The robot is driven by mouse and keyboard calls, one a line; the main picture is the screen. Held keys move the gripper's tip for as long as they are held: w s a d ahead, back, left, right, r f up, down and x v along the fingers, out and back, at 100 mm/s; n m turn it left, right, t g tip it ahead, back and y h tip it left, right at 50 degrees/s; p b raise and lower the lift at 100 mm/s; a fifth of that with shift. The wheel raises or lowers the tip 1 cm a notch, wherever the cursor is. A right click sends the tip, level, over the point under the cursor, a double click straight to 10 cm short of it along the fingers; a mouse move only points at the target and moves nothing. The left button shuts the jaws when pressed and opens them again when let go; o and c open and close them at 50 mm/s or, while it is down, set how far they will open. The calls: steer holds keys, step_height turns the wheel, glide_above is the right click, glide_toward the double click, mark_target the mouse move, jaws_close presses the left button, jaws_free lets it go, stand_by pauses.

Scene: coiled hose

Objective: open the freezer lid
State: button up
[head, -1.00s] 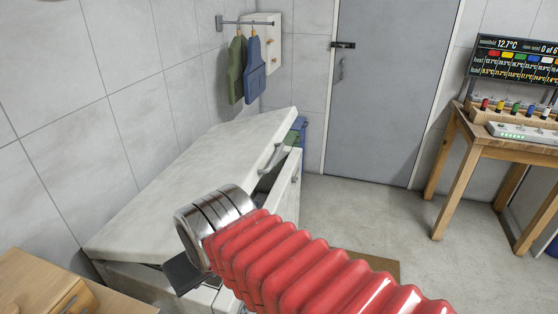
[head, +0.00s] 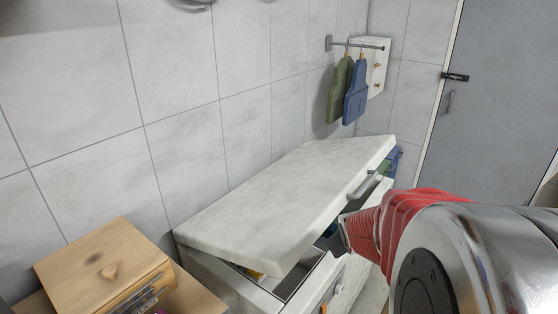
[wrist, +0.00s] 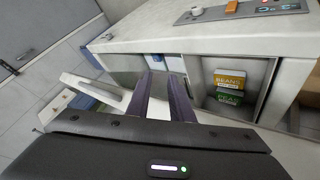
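The chest freezer (head: 215,283) stands against the wall in the head view. Its pale lid (head: 270,200) is tilted up, with a gap along the front through which the inside shows. A grey bar handle (head: 364,186) sits on the lid's front edge. It shows at the left in the wrist view (wrist: 92,84). My gripper (head: 345,235) is just below that edge, close to the opening, partly hidden by my arm. Contact with the lid cannot be made out.
Boxes of beans (wrist: 229,81) and peas (wrist: 229,98) are inside the freezer. A wooden box (head: 105,265) stands at lower left. Aprons (head: 355,92) hang on a wall rail behind the lid. A grey door (head: 490,120) is at right.

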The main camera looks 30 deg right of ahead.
steer(key=w+d+f+n+t+h, duration=0.1)
steer(key=w+d+n+t, duration=0.15)
steer(key=d, duration=0.35)
steer(key=w+d+n+t+h, duration=0.1)
steer(key=w+d+n+t, duration=0.1)
steer(key=d+n+t, duration=0.3)
steer(key=s+d+n+t, duration=0.2)
steer(key=s+n+t, duration=0.1)
steer(key=s+d+n+t, duration=0.1)
steer(key=d, duration=0.1)
steer(key=shift+s+r+y, duration=0.25)
steer(key=shift+r+y, duration=0.1)
steer(key=shift+y, duration=0.05)
steer(key=x, duration=1.3)
steer(key=shift+w+r, duration=0.25)
steer(key=shift+w, duration=0.15)
steer(key=shift+c, duration=0.4)
jaws_close()
